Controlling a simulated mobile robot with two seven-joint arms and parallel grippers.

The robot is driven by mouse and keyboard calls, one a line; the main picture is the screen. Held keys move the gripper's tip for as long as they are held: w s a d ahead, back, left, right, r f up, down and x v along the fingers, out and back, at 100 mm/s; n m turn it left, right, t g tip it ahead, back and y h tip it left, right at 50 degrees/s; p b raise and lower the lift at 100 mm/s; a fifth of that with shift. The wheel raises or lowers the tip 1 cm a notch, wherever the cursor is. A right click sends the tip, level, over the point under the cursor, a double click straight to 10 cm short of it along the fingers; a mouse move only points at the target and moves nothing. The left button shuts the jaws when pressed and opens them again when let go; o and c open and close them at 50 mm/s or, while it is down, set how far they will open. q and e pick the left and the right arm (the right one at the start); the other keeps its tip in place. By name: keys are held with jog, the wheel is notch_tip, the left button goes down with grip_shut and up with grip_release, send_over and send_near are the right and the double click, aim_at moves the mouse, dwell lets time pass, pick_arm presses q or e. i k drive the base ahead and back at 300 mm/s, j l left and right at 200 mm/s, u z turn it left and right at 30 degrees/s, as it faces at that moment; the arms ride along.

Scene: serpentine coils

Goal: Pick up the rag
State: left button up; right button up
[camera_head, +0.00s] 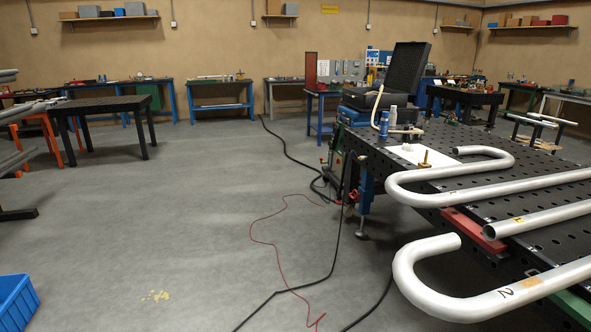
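I cannot make out a rag for certain. A flat white piece (420,158), which may be paper or cloth, lies on the far end of the black perforated welding table (440,142). A small pale crumpled lump (408,148) seems to lie on it; it is too small to tell whether it is the rag. A brass-coloured piece (425,160) stands at the white piece's near edge. Neither of my grippers shows in this view.
Large bent silver pipes (450,309) lie across the table, some overhanging its left edge. A blue bottle (384,125) and a white can (392,116) stand behind the white piece. Cables (290,290) run over the floor. A blue crate (14,302) is at lower left. The middle floor is open.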

aim_at(408, 148)
jog(key=i+u, duration=0.35)
jog(key=i, duration=1)
jog(key=i+j+z, duration=0.1)
jog(key=i, duration=1.3)
jog(key=i+z, duration=0.45)
jog(key=i+j+z, duration=0.2)
jog(key=i+z, duration=0.25)
jog(key=i, duration=0.2)
jog(key=i+z, duration=0.6)
jog(key=z, duration=0.25)
jog(key=i+j+z, duration=0.25)
jog(key=z, duration=0.15)
jog(key=i+j+z, duration=0.2)
jog(key=z, duration=0.25)
jog(key=i+j+z, duration=0.2)
jog(key=j+z, duration=0.2)
jog(key=i+j+z, duration=0.15)
jog(key=j+z, duration=0.2)
jog(key=i+j+z, duration=0.1)
jog(key=j+z, duration=0.2)
jog(key=j, duration=0.15)
jog(key=j+z, duration=0.4)
jog(key=j, duration=0.85)
